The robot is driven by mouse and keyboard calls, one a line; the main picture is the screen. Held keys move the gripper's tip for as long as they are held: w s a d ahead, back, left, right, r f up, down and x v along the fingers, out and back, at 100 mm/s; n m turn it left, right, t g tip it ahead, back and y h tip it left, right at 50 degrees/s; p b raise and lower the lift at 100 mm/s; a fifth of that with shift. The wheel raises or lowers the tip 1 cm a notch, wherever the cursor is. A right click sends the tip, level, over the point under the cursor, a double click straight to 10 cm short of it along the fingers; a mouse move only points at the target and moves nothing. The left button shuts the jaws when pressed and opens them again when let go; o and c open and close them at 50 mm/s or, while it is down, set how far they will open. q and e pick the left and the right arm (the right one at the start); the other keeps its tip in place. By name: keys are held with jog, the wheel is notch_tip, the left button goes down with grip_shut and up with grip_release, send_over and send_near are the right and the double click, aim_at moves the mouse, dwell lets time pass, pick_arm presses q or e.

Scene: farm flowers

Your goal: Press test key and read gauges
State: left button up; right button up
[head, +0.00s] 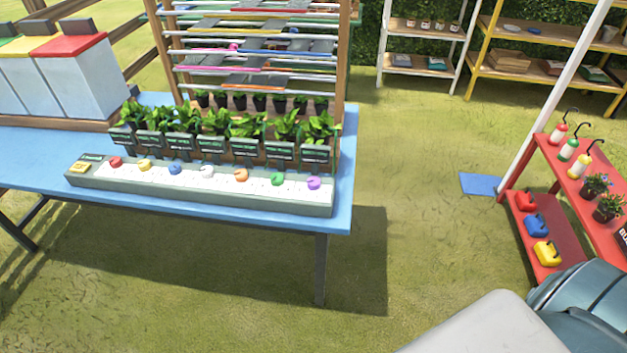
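A long grey-white panel (200,190) lies along the front of the blue table. At its left end is a yellow key-like block (79,168), with a small dark green label (91,157) behind it. A row of coloured knobs or dials runs along it, from red (115,161) through blue (175,168) and orange (240,174) to purple (313,183). Their pale scale marks are too small to read. Dark green signs (232,147) stand behind the panel; their text is not readable. Neither of my grippers shows.
Potted plants (245,126) and a slatted rack (250,50) stand behind the panel. Lidded bins (85,75) stand at left. A red shelf (545,205) with bottles and cans stands right. Grass between is open.

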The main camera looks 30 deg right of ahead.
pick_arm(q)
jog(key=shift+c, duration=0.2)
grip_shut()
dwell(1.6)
